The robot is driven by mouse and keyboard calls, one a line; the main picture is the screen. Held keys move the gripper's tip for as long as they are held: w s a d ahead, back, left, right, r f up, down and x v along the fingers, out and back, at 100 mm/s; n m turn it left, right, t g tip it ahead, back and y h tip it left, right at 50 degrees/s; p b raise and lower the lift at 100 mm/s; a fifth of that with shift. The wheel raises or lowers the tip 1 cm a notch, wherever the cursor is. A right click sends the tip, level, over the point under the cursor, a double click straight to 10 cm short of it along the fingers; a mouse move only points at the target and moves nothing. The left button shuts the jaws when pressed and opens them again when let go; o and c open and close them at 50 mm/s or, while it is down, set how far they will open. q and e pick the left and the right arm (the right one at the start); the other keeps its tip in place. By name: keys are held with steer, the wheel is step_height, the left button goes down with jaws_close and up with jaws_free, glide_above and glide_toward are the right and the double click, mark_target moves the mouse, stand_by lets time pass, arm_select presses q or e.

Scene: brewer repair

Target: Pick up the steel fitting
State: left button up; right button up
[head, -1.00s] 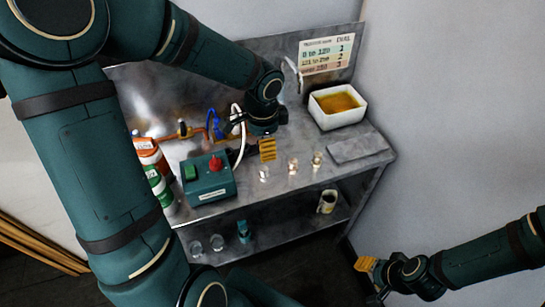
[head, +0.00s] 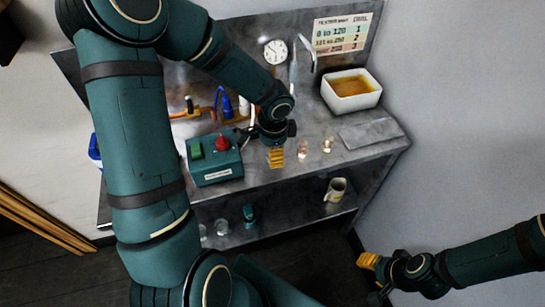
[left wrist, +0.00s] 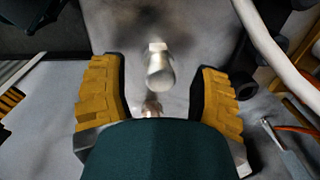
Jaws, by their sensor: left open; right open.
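The steel fitting (left wrist: 159,70) is a small silvery cylinder with a narrower end, standing on the bench between the open yellow fingers of my left gripper (left wrist: 158,100) in the left wrist view. The fingers appear apart from it on both sides. In the head view my left gripper (head: 276,157) is over the bench front and hides the steel fitting. A copper-toned fitting (head: 303,150) and a brassy fitting (head: 327,145) stand to its right. My right gripper (head: 371,277) is open and empty, low at the lower right, away from the bench.
A teal control box (head: 214,172) with a green and a red button sits left of my left gripper. A white tub (head: 351,104) of amber liquid stands at the back right, with a flat grey plate (head: 370,134) before it. A mug (head: 335,190) stands on the lower shelf.

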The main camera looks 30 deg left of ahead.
arm_select(q)
steer(key=shift+f, duration=0.55)
jaws_close()
step_height(320, 180, up, 10)
steer(key=p, duration=0.3)
steer(key=shift+r, duration=0.1)
